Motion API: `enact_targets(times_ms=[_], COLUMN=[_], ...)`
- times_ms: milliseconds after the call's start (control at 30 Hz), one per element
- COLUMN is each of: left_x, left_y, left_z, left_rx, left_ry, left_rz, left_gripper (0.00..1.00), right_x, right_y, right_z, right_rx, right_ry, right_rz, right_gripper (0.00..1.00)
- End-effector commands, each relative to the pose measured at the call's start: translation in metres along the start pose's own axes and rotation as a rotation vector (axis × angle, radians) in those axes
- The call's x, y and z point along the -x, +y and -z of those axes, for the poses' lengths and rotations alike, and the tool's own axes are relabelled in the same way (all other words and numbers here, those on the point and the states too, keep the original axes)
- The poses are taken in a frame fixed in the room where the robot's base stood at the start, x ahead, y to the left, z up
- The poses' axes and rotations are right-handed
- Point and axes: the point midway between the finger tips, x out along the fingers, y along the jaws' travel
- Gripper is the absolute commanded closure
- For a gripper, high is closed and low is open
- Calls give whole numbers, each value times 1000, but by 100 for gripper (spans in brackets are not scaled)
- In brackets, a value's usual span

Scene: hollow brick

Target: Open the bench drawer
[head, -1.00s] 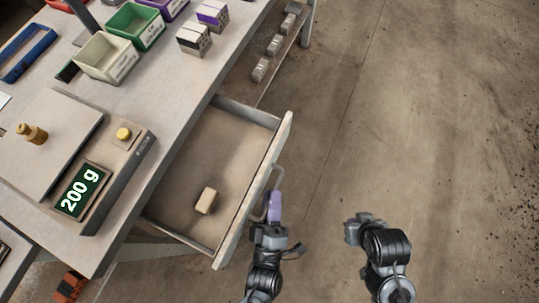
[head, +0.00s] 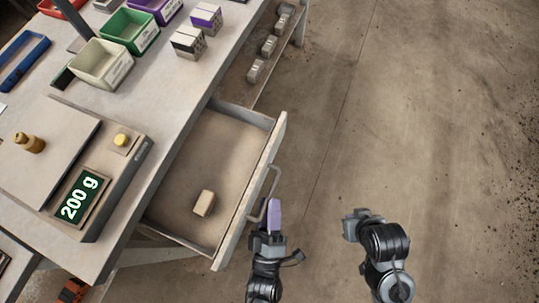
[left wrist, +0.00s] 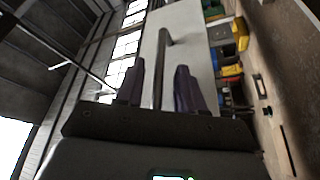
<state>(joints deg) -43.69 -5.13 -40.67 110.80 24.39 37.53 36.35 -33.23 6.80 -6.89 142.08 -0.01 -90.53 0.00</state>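The bench drawer (head: 235,135) stands pulled out from the bench, with a small tan block (head: 204,203) on its floor. Its metal bow handle (head: 273,180) is on the front panel and also shows in the left wrist view (left wrist: 164,45). My left gripper (head: 274,203) is at the handle's near end. In the left wrist view its two dark purple fingers (left wrist: 157,75) are spread, with the handle bar seen between them and not clamped. My right gripper (head: 347,228) is off to the right, away from the drawer; its fingers are not clear.
The bench top (head: 165,90) holds a scale (head: 110,180) reading 200 g, a cream bin (head: 103,65), a green bin (head: 133,30) and small boxes (head: 188,42). Grey blocks (head: 268,46) sit on a lower shelf. The floor (head: 430,120) to the right is clear.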

Motion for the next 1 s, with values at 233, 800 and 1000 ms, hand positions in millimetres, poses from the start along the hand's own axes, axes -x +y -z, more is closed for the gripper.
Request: enact_targets(times_ms=[233,800,1000], left_x=[44,88,87], left_y=[1,0,0], left_z=[0,0,0], left_rx=[-2,-1,1], left_ry=[-4,-1,-1], left_rz=[4,0,0], left_gripper=[62,62,62], right_x=[10,16,16], right_y=[1,1,1], right_z=[4,5,5], right_rx=[1,2,2], right_ry=[1,0,0], right_rz=[-1,-2,-2], right_gripper=[100,100,100])
